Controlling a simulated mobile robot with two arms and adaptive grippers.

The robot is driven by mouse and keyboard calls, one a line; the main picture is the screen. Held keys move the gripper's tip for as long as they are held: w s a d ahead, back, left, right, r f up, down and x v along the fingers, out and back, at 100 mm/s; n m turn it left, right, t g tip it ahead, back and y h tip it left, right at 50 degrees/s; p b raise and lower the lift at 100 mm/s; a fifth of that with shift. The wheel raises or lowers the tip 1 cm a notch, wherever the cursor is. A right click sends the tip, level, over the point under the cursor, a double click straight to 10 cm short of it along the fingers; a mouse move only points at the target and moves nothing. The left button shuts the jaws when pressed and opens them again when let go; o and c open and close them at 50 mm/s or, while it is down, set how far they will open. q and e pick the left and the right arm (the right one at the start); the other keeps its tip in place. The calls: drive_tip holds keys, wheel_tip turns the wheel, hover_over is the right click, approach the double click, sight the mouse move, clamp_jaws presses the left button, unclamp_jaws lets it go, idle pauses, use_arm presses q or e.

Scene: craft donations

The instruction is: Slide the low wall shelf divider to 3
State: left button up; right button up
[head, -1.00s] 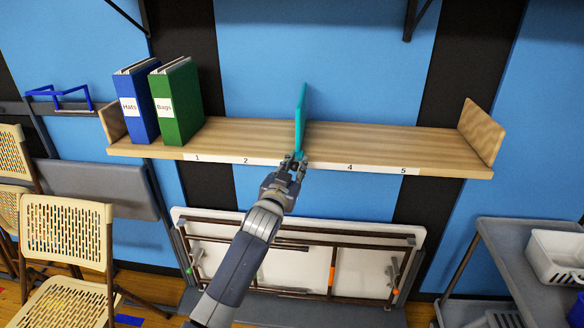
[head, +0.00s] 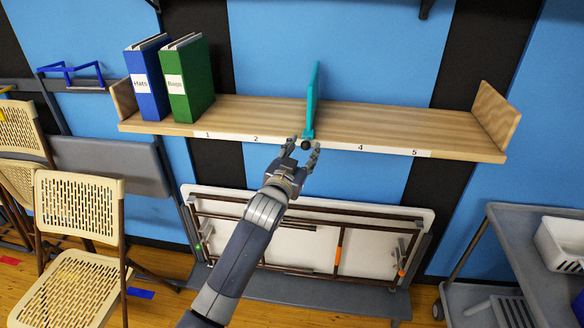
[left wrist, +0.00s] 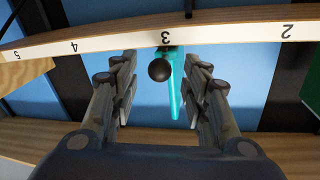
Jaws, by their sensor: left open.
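The low wall shelf (head: 405,123) carries a strip numbered 1 to 5 along its front edge. The teal divider (head: 313,95) stands upright on it between the 2 and the 4. Its dark round knob (head: 305,145) sits at the front edge and hides the 3 in the head view. In the left wrist view the knob (left wrist: 159,71) and the divider (left wrist: 178,88) line up with the label 3 (left wrist: 166,36). My left gripper (head: 303,151) is open, its fingers on either side of the knob with gaps showing. My right gripper is not in view.
A blue "Hats" binder (head: 147,84) and a green binder (head: 188,85) stand at the shelf's left end. The shelf right of the divider is empty. Below are a folded table (head: 320,245), tan chairs (head: 78,205) and a grey cart (head: 515,235).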

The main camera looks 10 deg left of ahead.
use_arm(q)
drive_tip(key=v, duration=0.9)
drive_tip(key=s+a+f+g+y, duration=0.1)
drive_tip(key=s+f+g, duration=0.1)
drive_tip(key=f, duration=1.1)
drive_tip(key=s+a+f+g, duration=0.1)
drive_tip(key=a+f+g, duration=0.15)
drive_tip(key=f, duration=1.05)
drive_tip(key=s+a+f+n+g+y+b, duration=0.1)
drive_tip(key=s+a+f+g, duration=0.1)
drive_tip(key=s+f, duration=0.7)
drive_tip(key=s+a+f+g, duration=0.2)
drive_tip(key=s+f+g, duration=0.15)
drive_tip(key=f, duration=0.85)
drive_tip(key=s+a+f+g+y, duration=0.1)
drive_tip(key=s+a+f+g, duration=0.1)
drive_tip(key=s+f, duration=0.7)
drive_tip(key=s+a+f+g, duration=0.15)
drive_tip(key=s+f, duration=0.45)
drive_tip(key=s, duration=0.6)
drive_tip(key=s+a+f+g, duration=0.1)
drive_tip(key=s+a+f, duration=0.1)
drive_tip(key=s, duration=0.8)
drive_tip(key=s+a+f+n+g+y, duration=0.1)
drive_tip(key=s+f, duration=0.3)
drive_tip(key=s, duration=0.7)
drive_tip(key=shift+a+f+g+b, duration=0.3)
drive_tip(key=shift+a+g+b, duration=0.2)
drive_tip(key=shift+a, duration=0.35)
